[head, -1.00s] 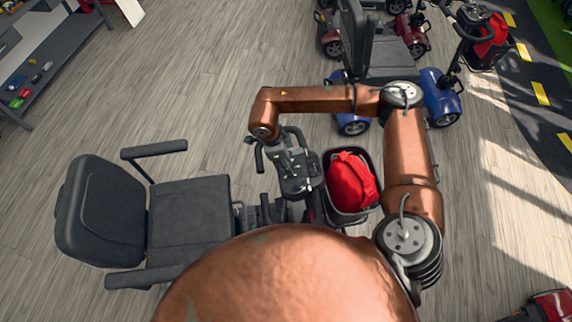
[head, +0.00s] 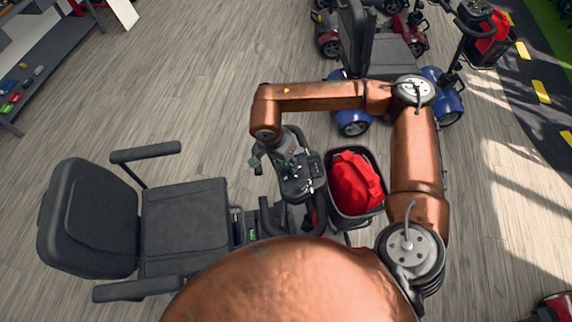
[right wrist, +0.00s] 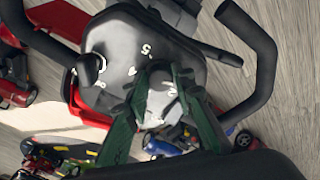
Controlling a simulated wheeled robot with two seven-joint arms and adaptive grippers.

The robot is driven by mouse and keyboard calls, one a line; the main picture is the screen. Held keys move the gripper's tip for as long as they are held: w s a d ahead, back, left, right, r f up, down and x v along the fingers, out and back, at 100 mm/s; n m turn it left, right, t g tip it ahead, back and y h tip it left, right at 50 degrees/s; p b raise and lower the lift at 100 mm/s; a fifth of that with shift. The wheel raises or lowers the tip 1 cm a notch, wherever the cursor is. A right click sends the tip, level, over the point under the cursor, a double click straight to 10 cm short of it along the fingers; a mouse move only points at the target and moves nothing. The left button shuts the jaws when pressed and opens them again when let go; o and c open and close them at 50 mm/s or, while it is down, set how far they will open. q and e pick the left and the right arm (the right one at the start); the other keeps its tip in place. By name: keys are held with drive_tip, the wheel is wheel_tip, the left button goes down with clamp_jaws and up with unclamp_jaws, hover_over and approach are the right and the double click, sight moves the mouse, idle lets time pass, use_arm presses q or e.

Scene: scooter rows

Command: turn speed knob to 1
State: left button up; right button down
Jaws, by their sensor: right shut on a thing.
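The scooter's dark control console (head: 301,186) stands on the tiller in the head view, under my right wrist. In the right wrist view the console (right wrist: 115,40) carries white numerals, among them a 5. My right gripper (right wrist: 160,76) has its green fingers closed around the small greyish speed knob (right wrist: 159,100) on the console's face. In the head view the right gripper (head: 290,160) comes down over the console and its fingertips are hard to make out. The knob's pointer is hidden between the fingers, so its setting cannot be read. My left gripper is not in view.
Black handlebar grips curve beside the console, one large grip (right wrist: 262,60) close to my right gripper. A basket with a red bag (head: 354,182) is right of the console. The scooter's black seat (head: 185,222) is left. A blue scooter (head: 443,97) stands behind.

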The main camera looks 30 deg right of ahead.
drive_tip(key=shift+n+b, duration=0.3)
drive_tip(key=shift+n, duration=0.6)
drive_tip(key=c, duration=1.6)
unclamp_jaws()
drive_tip(key=v, duration=1.2)
drive_tip(key=shift+s+d, duration=0.1)
